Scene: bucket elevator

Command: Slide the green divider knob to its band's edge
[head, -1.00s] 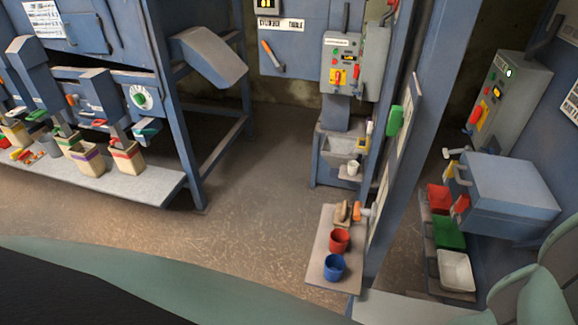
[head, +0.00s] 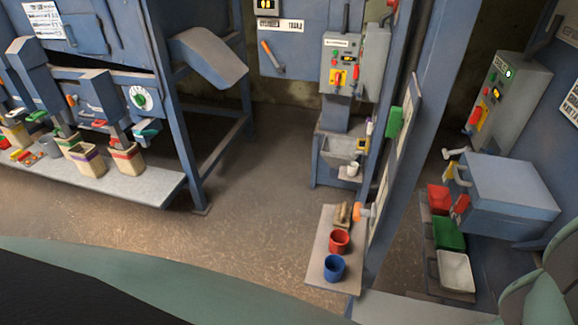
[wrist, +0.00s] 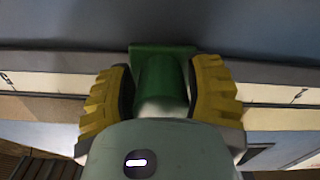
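In the wrist view, the green divider knob (wrist: 160,82) is upright in the middle, a round green stem with a wider flat green block at its top. My gripper (wrist: 161,88) has a yellow ribbed finger on each side of the stem. The dark inner pads lie against or very close to its sides, and the gripper looks shut on it. The knob's lower end is hidden by my gripper's body. My gripper is not visible in the head view, so I cannot tell where this knob is there.
Pale strips with small marks (wrist: 285,93) run left and right behind the knob. In the head view, a green block (head: 395,122) is on the post panel, and a shelf (head: 318,262) holds red (head: 340,241) and blue (head: 334,268) cups. The floor between the machines is clear.

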